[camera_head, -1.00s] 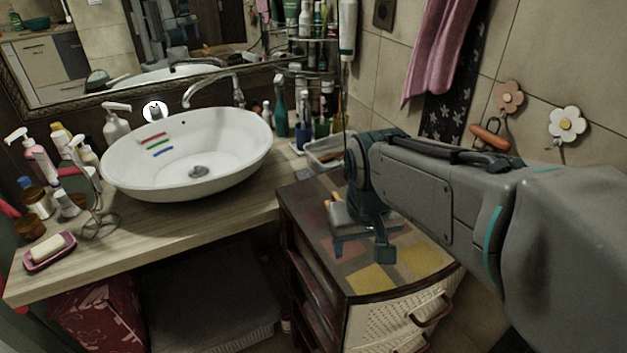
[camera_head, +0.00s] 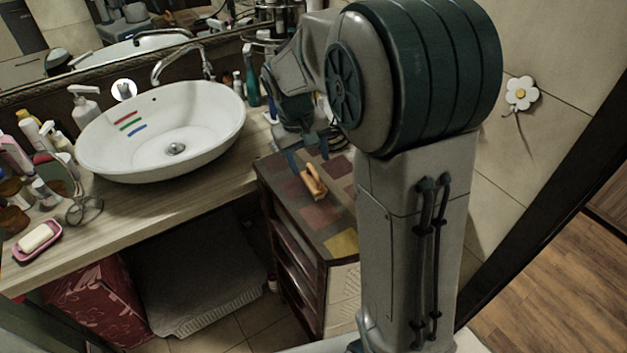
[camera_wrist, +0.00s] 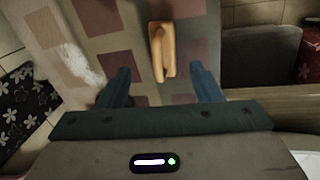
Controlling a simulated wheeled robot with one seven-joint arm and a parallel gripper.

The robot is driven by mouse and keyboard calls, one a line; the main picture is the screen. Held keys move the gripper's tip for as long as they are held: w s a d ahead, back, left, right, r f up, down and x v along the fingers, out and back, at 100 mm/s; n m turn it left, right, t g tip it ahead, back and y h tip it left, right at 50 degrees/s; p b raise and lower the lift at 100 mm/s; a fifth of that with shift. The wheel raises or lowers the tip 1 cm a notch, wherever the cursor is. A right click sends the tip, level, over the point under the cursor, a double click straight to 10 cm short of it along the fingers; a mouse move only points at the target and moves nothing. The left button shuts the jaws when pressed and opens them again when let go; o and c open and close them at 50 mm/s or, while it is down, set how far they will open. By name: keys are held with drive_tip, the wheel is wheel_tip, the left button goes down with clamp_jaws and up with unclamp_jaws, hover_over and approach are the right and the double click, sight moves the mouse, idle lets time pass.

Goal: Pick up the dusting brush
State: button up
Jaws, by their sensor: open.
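The dusting brush, a light orange-brown piece (camera_head: 313,182), lies on the patchwork top of the small cabinet (camera_head: 338,220). My gripper (camera_head: 308,156) is just behind the brush in the head view, above the cabinet top. In the wrist view my gripper (camera_wrist: 160,74) is open, one blue finger on each side of the brush's line. The brush's near end lies between the fingertips in the picture. The fingers do not visibly touch it.
A white basin (camera_head: 100,150) stands on the wooden counter (camera_head: 150,215) left of the cabinet. Bottles (camera_head: 252,88) stand behind the cabinet, partly hidden by my arm. A tiled wall with a white flower hook (camera_head: 521,93) is at the right. The cabinet top around the brush looks clear.

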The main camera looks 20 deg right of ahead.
sight(314, 182)
drive_tip(key=f, duration=0.2)
drive_tip(key=f+p, duration=0.1)
drive_tip(key=f, duration=0.2)
drive_tip(key=d+f, duration=0.1)
drive_tip(key=f, duration=0.1)
drive_tip(key=shift+f, duration=0.15)
drive_tip(key=c, duration=1.1)
